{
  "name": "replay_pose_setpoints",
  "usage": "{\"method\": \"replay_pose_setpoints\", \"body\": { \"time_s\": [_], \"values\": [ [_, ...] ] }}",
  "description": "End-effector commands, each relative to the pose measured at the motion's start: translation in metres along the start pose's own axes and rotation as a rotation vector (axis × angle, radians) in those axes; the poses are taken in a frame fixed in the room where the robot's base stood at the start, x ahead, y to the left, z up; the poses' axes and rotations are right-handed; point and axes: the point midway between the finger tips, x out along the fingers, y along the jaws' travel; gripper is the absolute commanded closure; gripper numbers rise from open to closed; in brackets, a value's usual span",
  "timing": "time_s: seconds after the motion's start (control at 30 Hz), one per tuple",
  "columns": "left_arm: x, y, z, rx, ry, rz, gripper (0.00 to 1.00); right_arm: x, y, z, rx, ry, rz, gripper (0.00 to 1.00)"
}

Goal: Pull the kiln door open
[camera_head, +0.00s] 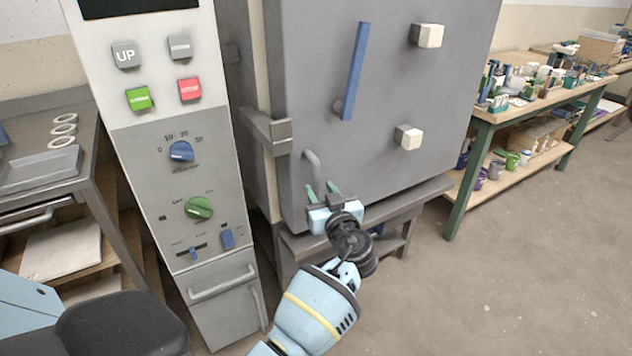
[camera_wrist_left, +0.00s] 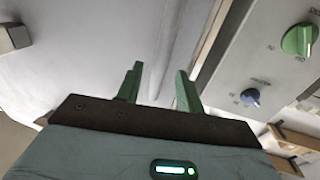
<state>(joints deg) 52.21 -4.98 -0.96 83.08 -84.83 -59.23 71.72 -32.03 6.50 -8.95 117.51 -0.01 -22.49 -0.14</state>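The kiln door (camera_head: 300,80) is the large grey front panel. It looks closed, though its seam is hard to judge. A grey curved handle (camera_head: 313,168) sits low near its left edge, and a blue bar (camera_head: 355,72) is mounted higher up. My left gripper (camera_head: 321,189) is just below the handle, its green fingers spread apart. In the left wrist view the open fingers (camera_wrist_left: 160,70) point at the pale grey door surface (camera_wrist_left: 75,55). A grey vertical strip lies beyond the fingers; I cannot tell whether it is the handle. My right gripper is not in view.
A control panel (camera_head: 165,150) with buttons and knobs stands left of the kiln. A metal latch block (camera_head: 267,130) juts out at the door's left edge. Two white blocks (camera_head: 427,36) protrude from the door. A green-legged workbench (camera_head: 482,135) stands right; floor between is clear.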

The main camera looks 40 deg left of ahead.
Motion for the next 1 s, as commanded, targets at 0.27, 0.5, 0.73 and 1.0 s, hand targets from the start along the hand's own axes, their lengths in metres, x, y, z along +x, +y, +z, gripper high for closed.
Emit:
{"method": "replay_pose_setpoints", "body": {
  "time_s": [0.27,0.5,0.73,1.0],
  "values": [
    [0.034,0.0,-0.001,-0.001,0.0,0.001,0.63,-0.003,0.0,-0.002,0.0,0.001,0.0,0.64],
    [0.04,0.0,0.0,-0.001,-0.001,0.001,0.63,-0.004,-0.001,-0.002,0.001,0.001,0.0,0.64],
    [0.039,0.0,0.0,-0.001,-0.001,0.001,0.75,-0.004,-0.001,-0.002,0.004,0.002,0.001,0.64],
    [0.039,0.0,0.0,-0.001,-0.001,0.001,1.0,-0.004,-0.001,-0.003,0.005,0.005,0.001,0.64]
  ]
}}
